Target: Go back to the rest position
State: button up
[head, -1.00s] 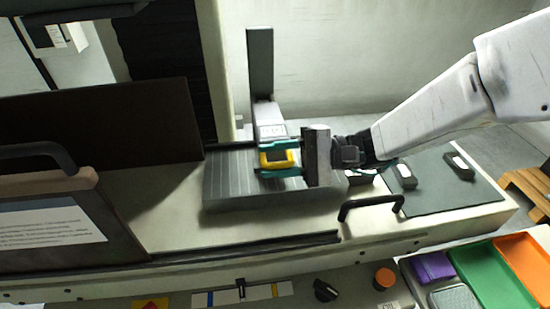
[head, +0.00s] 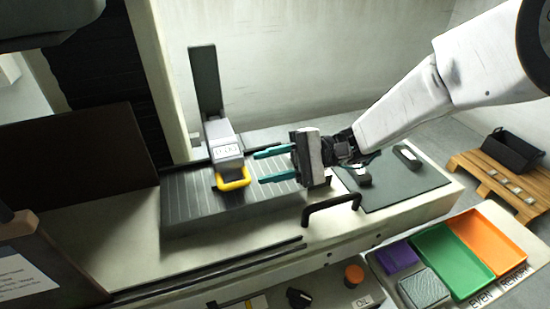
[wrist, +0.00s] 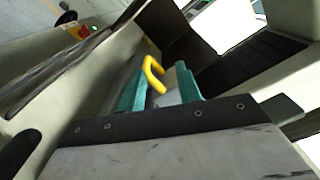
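My gripper (head: 274,166) is open, its two teal fingers apart with nothing between them in the head view. It hangs over the right part of the grey grooved block (head: 190,207), pointing left. A grey piece with a yellow handle (head: 234,184) stands at the foot of a tall grey upright (head: 205,80), left of the fingertips and apart from them. The wrist view shows the yellow handle (wrist: 152,75) beyond the teal fingers.
A black bar handle (head: 332,204) stands in front of my gripper. A dark mat (head: 395,190) with two small dark blocks lies to the right. Purple, green (head: 452,262) and orange (head: 490,242) trays are at lower right. A wooden pallet (head: 490,175) holds a black bin.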

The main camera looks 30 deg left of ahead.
jog(key=s+d+r+t+h, duration=0.1)
jog(key=d+r+t+h, duration=0.2)
jog(key=d, duration=0.7)
jog(key=d+r+t+h, duration=0.15)
jog(key=d+r, duration=0.25)
jog(key=d, duration=0.6)
jog(key=s+d+m+t+h, duration=0.1)
jog(key=s+d+t+h, duration=0.1)
jog(key=d, duration=0.8)
jog(key=s+d+m+t+h, duration=0.2)
jog(key=s+d+t+h, duration=0.1)
jog(key=d, duration=0.6)
jog(key=s+d+m+t+h, duration=0.1)
jog(key=s+d+t, duration=0.3)
jog(key=d, duration=0.6)
jog(key=shift+d+f+t+h, duration=0.25)
jog(key=shift+d+t+h, duration=0.05)
jog(key=shift+t+h, duration=0.4)
